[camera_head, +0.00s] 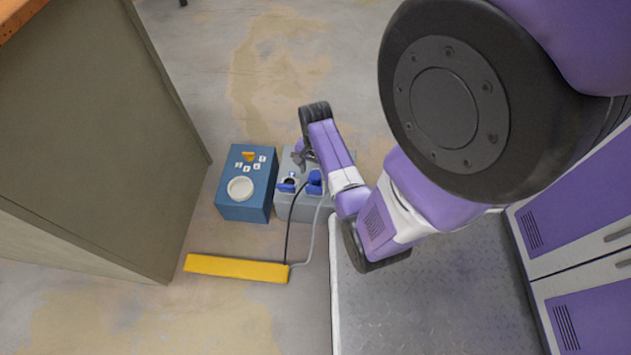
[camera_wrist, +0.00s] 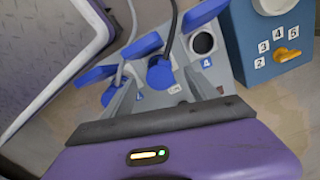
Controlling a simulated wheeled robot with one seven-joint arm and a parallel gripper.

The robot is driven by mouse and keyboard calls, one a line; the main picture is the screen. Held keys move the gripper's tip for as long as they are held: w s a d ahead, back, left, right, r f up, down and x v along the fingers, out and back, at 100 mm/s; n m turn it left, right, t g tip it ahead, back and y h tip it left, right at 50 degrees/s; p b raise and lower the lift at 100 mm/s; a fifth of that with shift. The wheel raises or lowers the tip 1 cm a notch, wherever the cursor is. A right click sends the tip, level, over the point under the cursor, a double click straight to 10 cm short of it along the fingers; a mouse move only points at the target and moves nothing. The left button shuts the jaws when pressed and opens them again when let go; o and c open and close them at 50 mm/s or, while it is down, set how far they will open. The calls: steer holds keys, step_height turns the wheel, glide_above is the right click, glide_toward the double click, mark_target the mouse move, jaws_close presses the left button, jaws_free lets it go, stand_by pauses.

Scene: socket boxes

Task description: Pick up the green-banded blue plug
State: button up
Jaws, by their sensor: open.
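A grey socket box (camera_head: 300,208) stands on the floor, partly hidden by my arm. In the wrist view, a blue plug (camera_wrist: 160,75) with a black cable sits at its middle. Another blue plug (camera_wrist: 108,96) with a grey cable sits to the left. I cannot make out a green band on either. My gripper (camera_head: 299,158) is above the box's far side; in the wrist view its two grey fingers (camera_wrist: 160,92) are apart, on either side of the black-cabled plug in the picture. I cannot tell whether they touch it.
Raised blue lids (camera_wrist: 142,45) and an open round socket (camera_wrist: 203,43) are on the grey box. A blue box (camera_head: 246,208) with a dial and an orange knob stands beside it. The cables run to a yellow bar (camera_head: 236,268). A large cabinet (camera_head: 85,130) stands left.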

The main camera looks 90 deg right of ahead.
steer(key=f+b, duration=0.3)
steer(key=f, duration=0.2)
steer(key=shift+a+f, duration=0.15)
steer(key=shift+a, duration=0.05)
jaws_close()
